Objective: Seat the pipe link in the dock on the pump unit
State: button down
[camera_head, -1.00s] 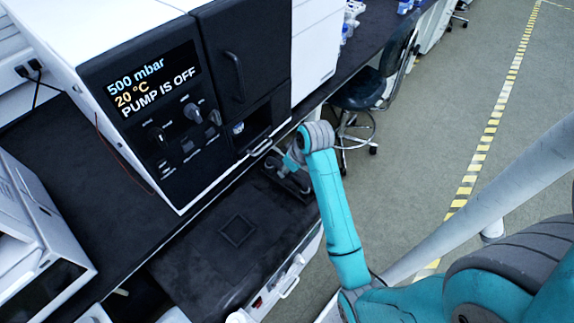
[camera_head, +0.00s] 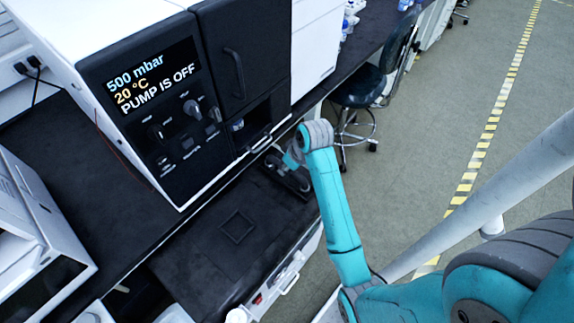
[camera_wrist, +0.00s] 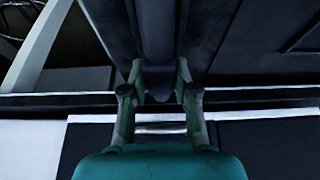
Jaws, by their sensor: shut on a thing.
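The pump unit (camera_head: 150,110) has a black front with a lit display reading "500 mbar, 20 °C, PUMP IS OFF". A dark recess (camera_head: 258,125) opens low on its right part; I cannot tell whether this is the dock. My gripper (camera_head: 290,172) is in front of and below the recess, over the right end of the dark bench. In the wrist view my gripper (camera_wrist: 160,92) is shut on a dark, narrow piece (camera_wrist: 158,60), apparently the pipe link. Its far end and its tilt are unclear in the shadow.
The dark bench top (camera_head: 190,270) has a square outline (camera_head: 238,227) and free room left of my gripper. A stool (camera_head: 360,90) stands behind my arm to the right. A white device (camera_head: 30,230) is at the left. Floor lies open at right.

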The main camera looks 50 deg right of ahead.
jog(key=c, duration=0.8)
grip_release()
jog(key=shift+r, duration=0.1)
jog(key=v, duration=0.7)
jog(key=shift+s+r, duration=0.1)
jog(key=shift+s, duration=0.05)
